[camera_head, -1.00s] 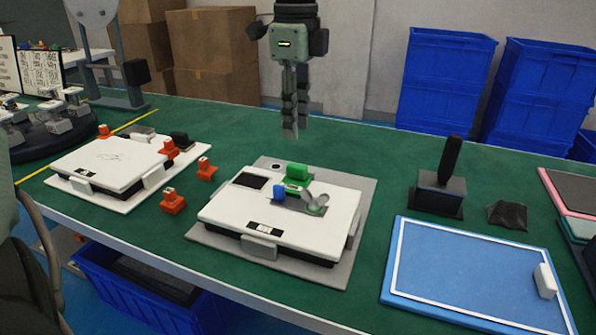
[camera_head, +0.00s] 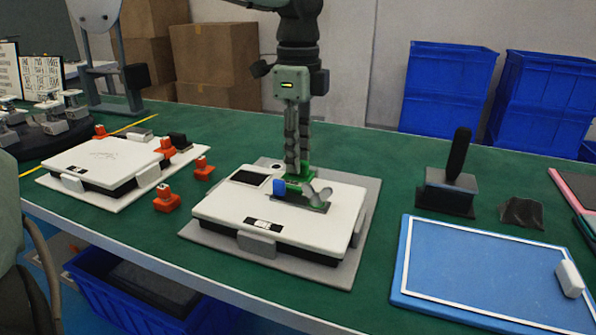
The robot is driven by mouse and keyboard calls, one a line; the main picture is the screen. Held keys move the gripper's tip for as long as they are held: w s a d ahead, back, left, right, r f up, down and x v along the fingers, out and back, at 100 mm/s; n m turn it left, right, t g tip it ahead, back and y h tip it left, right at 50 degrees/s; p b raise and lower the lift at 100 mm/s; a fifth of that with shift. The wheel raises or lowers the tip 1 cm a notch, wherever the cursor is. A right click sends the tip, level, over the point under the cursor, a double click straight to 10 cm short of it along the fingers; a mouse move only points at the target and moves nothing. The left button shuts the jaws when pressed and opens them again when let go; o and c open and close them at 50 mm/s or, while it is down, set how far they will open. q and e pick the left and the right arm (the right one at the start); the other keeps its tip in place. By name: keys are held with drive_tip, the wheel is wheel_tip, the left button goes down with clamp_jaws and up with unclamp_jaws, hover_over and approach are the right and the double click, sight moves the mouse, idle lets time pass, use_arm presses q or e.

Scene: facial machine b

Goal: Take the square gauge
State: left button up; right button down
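My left gripper (camera_head: 297,175) points straight down over the white machine (camera_head: 275,220), with its fingertips at the green block (camera_head: 307,170) on the machine's top. The fingers hide most of the block, and I cannot tell whether they grip it, touch it or stand in front of it. A small blue block (camera_head: 279,187) sits just left of the fingertips, and a grey curved metal part (camera_head: 318,197) sits just right. I cannot tell for sure which piece is the square gauge. My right gripper is not in view.
A second white machine (camera_head: 100,160) stands left, with several orange pieces (camera_head: 166,199) beside it. A blue white-bordered board (camera_head: 480,270) and a black-handled stand (camera_head: 447,190) are on the right. Blue crates (camera_head: 447,90) stand behind the green table (camera_head: 385,160).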

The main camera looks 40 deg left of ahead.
use_arm(q)
drive_tip(key=shift+c, duration=0.4)
clamp_jaws()
wheel_tip(320, 180, up, 8)
drive_tip(key=p, duration=0.4)
